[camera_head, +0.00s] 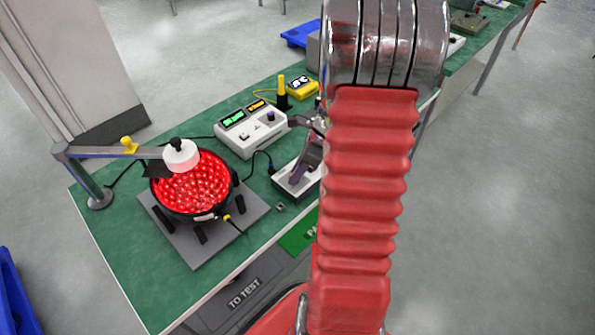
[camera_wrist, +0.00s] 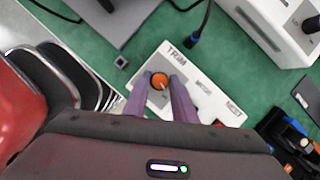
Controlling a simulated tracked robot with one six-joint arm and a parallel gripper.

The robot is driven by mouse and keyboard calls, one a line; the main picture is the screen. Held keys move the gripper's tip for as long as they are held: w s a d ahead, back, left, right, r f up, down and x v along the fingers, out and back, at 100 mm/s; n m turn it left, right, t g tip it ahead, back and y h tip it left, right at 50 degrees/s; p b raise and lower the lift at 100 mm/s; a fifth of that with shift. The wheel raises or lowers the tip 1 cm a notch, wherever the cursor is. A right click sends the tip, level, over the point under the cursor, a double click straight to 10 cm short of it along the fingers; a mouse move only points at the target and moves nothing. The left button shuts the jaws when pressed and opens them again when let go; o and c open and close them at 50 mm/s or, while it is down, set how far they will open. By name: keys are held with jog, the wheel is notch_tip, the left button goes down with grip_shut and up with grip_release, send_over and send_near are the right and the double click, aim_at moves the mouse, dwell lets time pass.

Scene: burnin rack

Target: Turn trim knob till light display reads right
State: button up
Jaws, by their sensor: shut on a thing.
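The white trim box (camera_wrist: 205,92) lies on the green bench, with the lettering TRIM and an orange trim knob (camera_wrist: 159,81) with a pale pointer mark. My gripper (camera_wrist: 160,86) is shut on the knob, one purple finger on each side. In the head view my gripper (camera_head: 307,163) reaches down to the trim box (camera_head: 285,184), and the knob is hidden there. The light display is a white meter box (camera_head: 253,133) with a green readout (camera_head: 233,119) and an amber readout (camera_head: 257,105). Their digits are too small to read.
A round black lamp (camera_head: 152,191) with glowing red lights stands on a grey plate (camera_head: 190,253), a white sensor head (camera_head: 181,156) above it. A yellow device (camera_head: 301,88) stands behind the meter. Cables cross the bench (camera_head: 130,270). A "TO TEST" strip (camera_head: 244,293) lies in front.

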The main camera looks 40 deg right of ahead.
jog(key=shift+c, duration=0.6)
jog(key=shift+d, duration=0.25)
jog(key=shift+c, duration=0.5)
jog(key=shift+a, duration=0.15)
jog(key=shift+n, duration=0.4)
jog(key=n+g+y, duration=0.1)
jog(key=n, duration=0.2)
jog(key=shift+w, duration=0.15)
jog(key=n+g, duration=0.1)
jog(key=n, duration=0.2)
jog(key=n+g, duration=0.1)
jog(key=n, duration=0.2)
jog(key=shift+w+y, duration=0.2)
jog(key=shift+y, duration=0.1)
jog(key=shift+g, duration=0.3)
